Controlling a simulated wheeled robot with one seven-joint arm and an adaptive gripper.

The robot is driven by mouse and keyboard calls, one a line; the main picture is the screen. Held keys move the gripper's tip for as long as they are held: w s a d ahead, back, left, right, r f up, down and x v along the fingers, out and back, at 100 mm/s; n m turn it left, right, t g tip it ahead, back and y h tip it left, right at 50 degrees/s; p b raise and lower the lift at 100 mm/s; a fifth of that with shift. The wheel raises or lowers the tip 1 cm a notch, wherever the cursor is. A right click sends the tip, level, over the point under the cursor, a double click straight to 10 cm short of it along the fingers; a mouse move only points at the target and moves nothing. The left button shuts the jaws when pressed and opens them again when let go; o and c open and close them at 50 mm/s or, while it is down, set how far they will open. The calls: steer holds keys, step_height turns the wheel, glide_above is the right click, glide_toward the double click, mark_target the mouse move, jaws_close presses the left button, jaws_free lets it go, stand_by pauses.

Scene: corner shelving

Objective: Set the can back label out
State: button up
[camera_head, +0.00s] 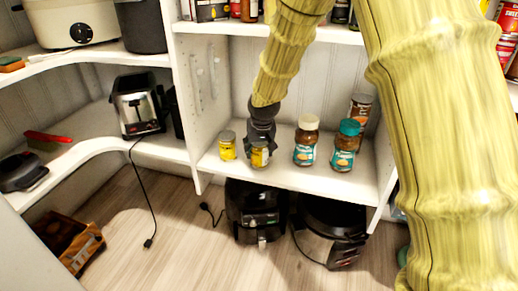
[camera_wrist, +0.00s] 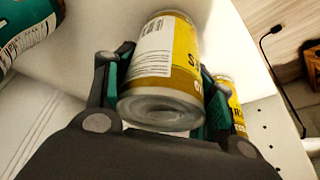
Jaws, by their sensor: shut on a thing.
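A small yellow can (camera_head: 260,155) is at the front of the middle shelf (camera_head: 285,178). My gripper (camera_head: 262,142) reaches down from above and is shut on it. In the wrist view the can (camera_wrist: 165,65) sits between the fingers of my gripper (camera_wrist: 160,88), with its grey end facing the camera. A white panel of small print and the yellow lettered side of its label both show there. I cannot tell whether the can touches the shelf. A second yellow can (camera_head: 227,146) stands upright just left of it; in the wrist view it is partly hidden behind a finger (camera_wrist: 238,106).
On the same shelf, right of my gripper, stand a white-lidded jar (camera_head: 305,142), a teal-lidded jar (camera_head: 345,147) and a brown container (camera_head: 361,108). A toaster (camera_head: 138,105) stands on the left shelf. Below are a black appliance (camera_head: 256,210) and a cooker (camera_head: 330,232).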

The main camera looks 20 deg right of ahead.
steer(key=shift+f, duration=0.3)
steer(key=o, duration=1.4)
